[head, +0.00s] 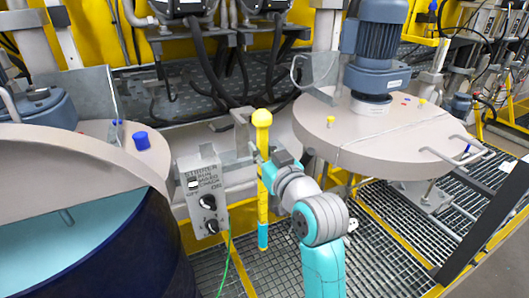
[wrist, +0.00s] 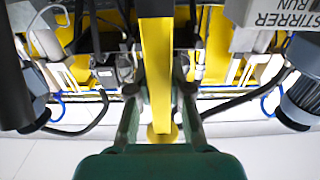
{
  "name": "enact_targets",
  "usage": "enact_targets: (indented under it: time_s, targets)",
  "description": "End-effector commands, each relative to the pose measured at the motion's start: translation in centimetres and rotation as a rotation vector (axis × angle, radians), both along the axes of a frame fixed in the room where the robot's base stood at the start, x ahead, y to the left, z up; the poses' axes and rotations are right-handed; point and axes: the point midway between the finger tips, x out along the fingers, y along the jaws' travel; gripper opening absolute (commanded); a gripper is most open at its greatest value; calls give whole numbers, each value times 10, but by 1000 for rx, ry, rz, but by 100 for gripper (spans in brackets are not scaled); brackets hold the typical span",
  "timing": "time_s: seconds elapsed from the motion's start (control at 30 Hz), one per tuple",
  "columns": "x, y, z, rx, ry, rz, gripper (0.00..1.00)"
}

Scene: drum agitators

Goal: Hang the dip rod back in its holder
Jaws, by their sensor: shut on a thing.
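The dip rod (head: 263,199) is yellow, with a ball at its top and a light blue lower end. It hangs upright in the head view, just right of the control box. My gripper (head: 264,163) is shut on its upper part, below the ball. In the wrist view the rod (wrist: 156,60) runs between the two fingers of my gripper (wrist: 160,100), with the ball partly showing beyond. A grey bracket (head: 242,126), which looks like the holder, is just left of the rod's top. I cannot tell whether the rod touches it.
A grey stirrer control box (head: 202,190) with black knobs is close left of the rod. A large dark blue drum (head: 95,255) stands at left. A round lid with a motor (head: 372,55) is at right. Grating floor (head: 385,225) lies below.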

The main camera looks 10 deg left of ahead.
Motion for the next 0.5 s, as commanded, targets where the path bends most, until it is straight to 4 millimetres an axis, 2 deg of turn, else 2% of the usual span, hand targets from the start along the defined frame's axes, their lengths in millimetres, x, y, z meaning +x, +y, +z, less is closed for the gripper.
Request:
enact_targets:
  time_s: [0.5]
  targets:
    - [3,2,0,0,-1,0,0]
